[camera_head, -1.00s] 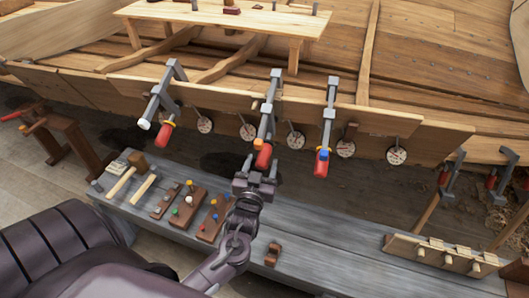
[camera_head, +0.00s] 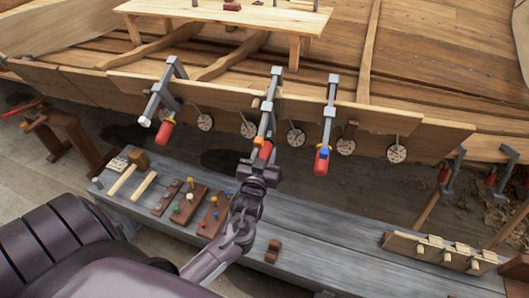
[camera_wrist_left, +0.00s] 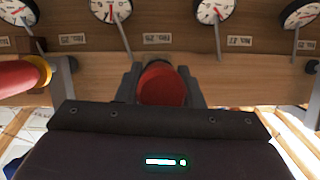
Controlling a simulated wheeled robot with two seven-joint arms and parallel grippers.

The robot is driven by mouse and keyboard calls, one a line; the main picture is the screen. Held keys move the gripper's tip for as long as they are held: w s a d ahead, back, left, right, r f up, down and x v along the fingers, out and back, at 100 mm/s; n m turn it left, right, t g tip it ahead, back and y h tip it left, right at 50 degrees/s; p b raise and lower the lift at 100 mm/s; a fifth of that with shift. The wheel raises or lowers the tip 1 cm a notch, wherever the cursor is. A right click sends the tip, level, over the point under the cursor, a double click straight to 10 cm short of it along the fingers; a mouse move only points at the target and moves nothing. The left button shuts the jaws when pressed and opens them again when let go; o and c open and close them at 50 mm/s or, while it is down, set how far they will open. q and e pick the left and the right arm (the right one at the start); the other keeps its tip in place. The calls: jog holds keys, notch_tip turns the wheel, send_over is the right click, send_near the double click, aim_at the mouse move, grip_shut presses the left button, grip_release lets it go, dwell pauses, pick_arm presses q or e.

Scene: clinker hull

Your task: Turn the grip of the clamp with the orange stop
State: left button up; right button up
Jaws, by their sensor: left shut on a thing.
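The middle clamp (camera_head: 268,112) hangs on the edge of the hull plank and has a small orange stop (camera_head: 258,141) above its red grip (camera_head: 265,151). My left gripper (camera_head: 261,160) is shut on this red grip from below. In the left wrist view the red grip (camera_wrist_left: 161,86) sits between the two dark fingers, and the stop is hidden. The left clamp (camera_head: 160,95) has a yellow stop and a red grip. The right clamp (camera_head: 329,110) has a blue stop and a red grip. My right gripper is not in view.
Several round dials (camera_head: 296,137) hang along the plank, near the clamps. The grey bench (camera_head: 330,255) below carries mallets (camera_head: 143,184), wooden blocks with coloured knobs (camera_head: 184,206) and a pegged rack (camera_head: 440,252). The bench's middle is mostly clear.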

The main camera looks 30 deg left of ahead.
pick_arm(q)
jog(key=shift+y, duration=0.3)
jog(key=shift+m+g+y+p, duration=0.4)
jog(key=shift+m+y+p, duration=0.4)
jog(key=shift+m, duration=0.3)
jog(key=shift+m+y, duration=0.8)
jog(key=shift+m, duration=0.2)
jog(key=shift+m+y, duration=0.4)
jog(key=shift+m, duration=0.2)
jog(key=o, duration=1)
